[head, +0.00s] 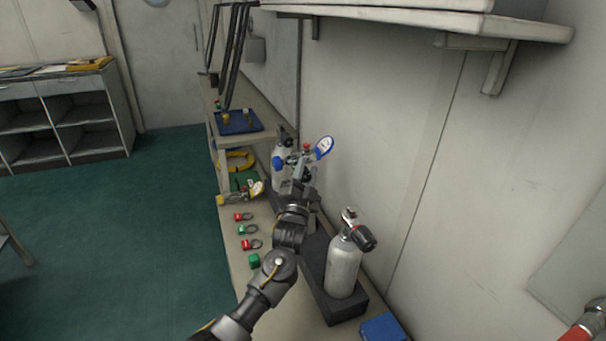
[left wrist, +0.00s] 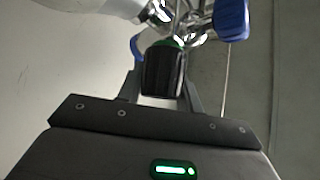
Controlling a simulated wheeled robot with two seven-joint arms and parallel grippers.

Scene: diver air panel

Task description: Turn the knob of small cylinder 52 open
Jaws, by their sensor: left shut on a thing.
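A grey-white small cylinder (head: 279,175) stands at the back of the bench, partly hidden by my left gripper and by fittings with a blue knob (head: 278,163) and a blue round tag (head: 324,147). My left gripper (head: 302,180) reaches in at these fittings. In the left wrist view its fingers are shut on a black ribbed knob (left wrist: 165,72) with a green band. A second grey-white cylinder (head: 344,268) with a black and red valve knob (head: 362,237) stands upright nearer me, apart from the gripper. I cannot read a number 52 on either. My right gripper is out of view.
The near cylinder stands on a black block (head: 318,270), with a blue box (head: 382,329) beside it. A blue tray (head: 236,123) stands farther back. A shelf (head: 420,14) overhangs the right side.

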